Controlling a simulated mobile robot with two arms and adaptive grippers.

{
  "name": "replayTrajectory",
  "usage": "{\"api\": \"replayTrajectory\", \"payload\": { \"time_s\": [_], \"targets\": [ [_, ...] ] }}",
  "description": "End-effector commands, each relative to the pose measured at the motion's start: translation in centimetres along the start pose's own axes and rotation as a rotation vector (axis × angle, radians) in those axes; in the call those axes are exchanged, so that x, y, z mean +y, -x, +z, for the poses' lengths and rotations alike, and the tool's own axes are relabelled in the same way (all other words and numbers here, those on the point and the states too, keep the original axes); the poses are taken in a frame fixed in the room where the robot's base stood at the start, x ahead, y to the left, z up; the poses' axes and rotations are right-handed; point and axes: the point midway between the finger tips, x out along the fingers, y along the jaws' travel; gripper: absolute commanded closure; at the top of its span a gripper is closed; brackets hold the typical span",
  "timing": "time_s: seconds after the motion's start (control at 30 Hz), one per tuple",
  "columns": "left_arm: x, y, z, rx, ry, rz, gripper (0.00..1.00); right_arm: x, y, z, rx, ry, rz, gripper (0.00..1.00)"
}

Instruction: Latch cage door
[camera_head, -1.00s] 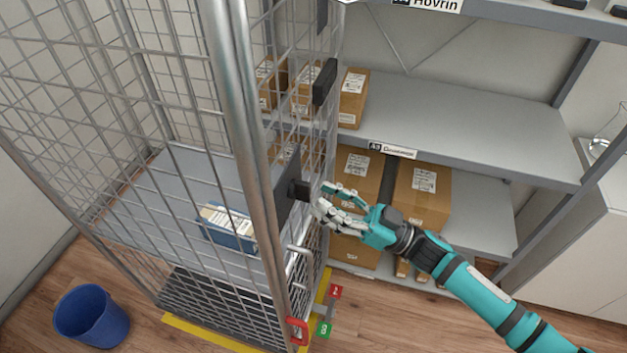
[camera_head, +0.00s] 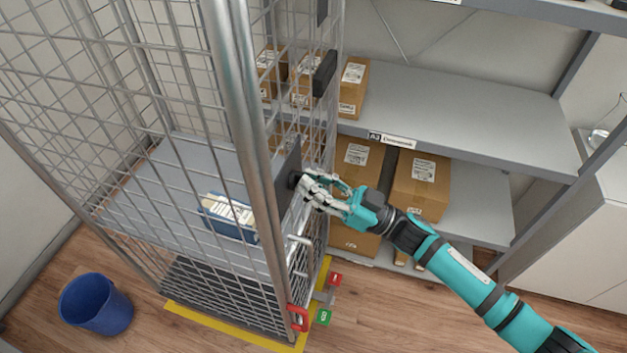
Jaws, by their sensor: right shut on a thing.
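The wire cage (camera_head: 222,75) stands at the left, and its mesh door (camera_head: 318,125) is on its right side, seen nearly edge-on. A dark latch plate (camera_head: 287,184) sits on the cage's edge, with a small black latch knob (camera_head: 294,180) on it. My right gripper (camera_head: 305,185) is at the knob with its fingers shut on it; the fingers partly hide it. I cannot tell whether the latch is engaged. My left gripper is not in view.
A blue-and-white parcel (camera_head: 230,217) lies on the cage's shelf. A blue bin (camera_head: 95,304) stands on the floor at left. Shelving (camera_head: 450,109) with cardboard boxes (camera_head: 421,186) is behind my right arm. Red and green tags (camera_head: 324,317) are near the cage's foot.

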Motion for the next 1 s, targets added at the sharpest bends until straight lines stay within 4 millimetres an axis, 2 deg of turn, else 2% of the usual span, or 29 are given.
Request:
{"api": "replayTrajectory", "payload": {
  "time_s": [0.27, 0.47, 1.0],
  "targets": [
    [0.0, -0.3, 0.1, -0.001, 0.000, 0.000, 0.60, 0.0, 0.1, 0.1, 0.000, 0.021, -0.008, 1.00],
    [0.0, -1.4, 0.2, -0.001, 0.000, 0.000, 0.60, 0.0, 0.1, 0.2, 0.002, 0.100, -0.042, 1.00],
    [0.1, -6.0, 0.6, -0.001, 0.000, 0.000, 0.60, -0.2, 0.2, 0.3, 0.002, 0.545, -0.225, 1.00]
  ]
}}
